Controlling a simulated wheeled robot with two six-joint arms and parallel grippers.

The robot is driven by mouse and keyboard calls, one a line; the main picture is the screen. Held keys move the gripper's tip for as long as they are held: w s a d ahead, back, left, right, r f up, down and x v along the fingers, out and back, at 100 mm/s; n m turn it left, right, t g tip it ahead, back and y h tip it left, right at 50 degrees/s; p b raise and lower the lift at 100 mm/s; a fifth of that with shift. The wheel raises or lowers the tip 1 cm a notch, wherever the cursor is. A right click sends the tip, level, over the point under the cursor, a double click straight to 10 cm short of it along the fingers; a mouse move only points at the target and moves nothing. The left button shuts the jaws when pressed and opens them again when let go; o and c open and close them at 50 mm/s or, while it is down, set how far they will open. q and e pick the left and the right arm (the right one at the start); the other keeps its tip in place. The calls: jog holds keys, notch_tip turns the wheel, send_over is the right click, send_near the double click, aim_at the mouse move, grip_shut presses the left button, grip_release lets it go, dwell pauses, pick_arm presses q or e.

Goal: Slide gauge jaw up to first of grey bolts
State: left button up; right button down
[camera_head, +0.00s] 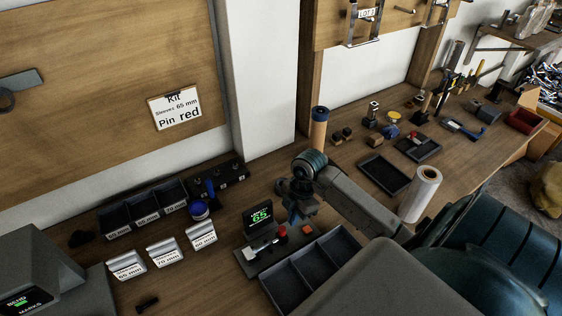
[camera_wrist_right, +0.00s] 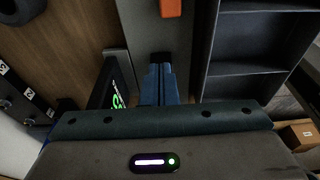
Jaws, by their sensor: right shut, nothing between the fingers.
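The gauge (camera_head: 256,262) is a dark plate on the bench with a small display (camera_head: 258,217) showing green digits that look like 65. Silver parts (camera_head: 262,247), a red knob (camera_head: 282,231) and an orange block (camera_head: 307,230) sit on it. My right gripper (camera_head: 294,217) is over the gauge, beside the display. In the right wrist view its blue fingers (camera_wrist_right: 159,84) are shut and empty, with their tips by a small black part (camera_wrist_right: 160,58) on the grey plate. I cannot tell whether they touch it. The grey bolts cannot be made out clearly. My left gripper is out of view.
A divided dark tray (camera_head: 318,262) lies right beside the gauge. Labelled silver holders (camera_head: 165,252) and open bins (camera_head: 145,212) stand to the left. A white roll (camera_head: 420,194) and a flat black tray (camera_head: 384,174) are to the right.

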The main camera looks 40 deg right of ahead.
notch_tip(320, 180, up, 6)
jog(key=p, duration=0.4)
jog(key=shift+f, duration=0.15)
dwell(0.3)
